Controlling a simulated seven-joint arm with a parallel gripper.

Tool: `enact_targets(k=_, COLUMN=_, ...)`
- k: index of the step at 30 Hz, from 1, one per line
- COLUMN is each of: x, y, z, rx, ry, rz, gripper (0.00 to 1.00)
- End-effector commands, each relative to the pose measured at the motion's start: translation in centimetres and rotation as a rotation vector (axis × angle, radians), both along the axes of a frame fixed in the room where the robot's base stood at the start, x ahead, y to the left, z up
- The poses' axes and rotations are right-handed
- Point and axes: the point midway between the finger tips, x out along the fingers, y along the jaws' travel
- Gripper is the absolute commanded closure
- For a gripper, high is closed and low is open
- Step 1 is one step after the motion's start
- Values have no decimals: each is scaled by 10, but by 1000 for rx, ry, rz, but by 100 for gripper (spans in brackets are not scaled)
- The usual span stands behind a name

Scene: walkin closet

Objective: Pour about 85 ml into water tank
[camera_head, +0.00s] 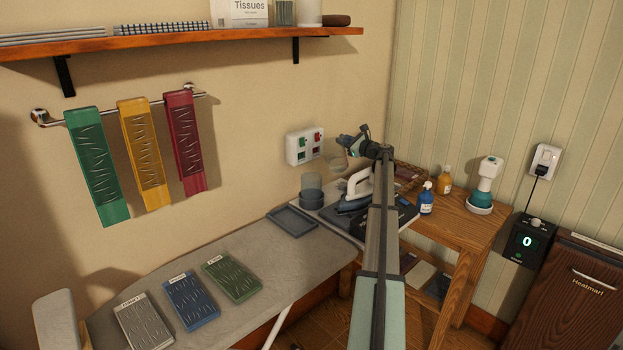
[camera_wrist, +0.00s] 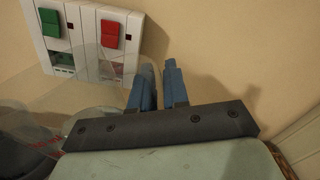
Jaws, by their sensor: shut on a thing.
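My gripper (camera_head: 350,145) is raised near the wall in the head view, above the iron (camera_head: 355,188). In the wrist view its blue fingers (camera_wrist: 158,88) are close together. A clear cup (camera_head: 338,164) hangs just below the gripper; it also shows in the wrist view as a see-through shape with red marks (camera_wrist: 45,145). My gripper is shut on this cup, though the grip itself is hard to see. A translucent grey container with a dark base (camera_head: 311,190), possibly the water tank, stands below and left of the cup. Water levels cannot be made out.
A wall panel (camera_head: 305,146) with green and red switches is close behind the gripper. A shallow grey tray (camera_head: 292,221) lies on the ironing board (camera_head: 270,258). Blue (camera_head: 426,198) and orange (camera_head: 444,180) bottles stand right of my arm.

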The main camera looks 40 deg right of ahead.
Motion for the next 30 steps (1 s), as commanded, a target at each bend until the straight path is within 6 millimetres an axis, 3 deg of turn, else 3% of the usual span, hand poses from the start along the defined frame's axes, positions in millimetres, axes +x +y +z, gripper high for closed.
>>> enact_targets(k=15, x=-2, y=39, z=15, rx=-335, ry=-6, rz=-1, gripper=100)
enact_targets(k=30, x=-1, y=52, z=33, rx=-512, ry=-10, rz=-3, gripper=100)
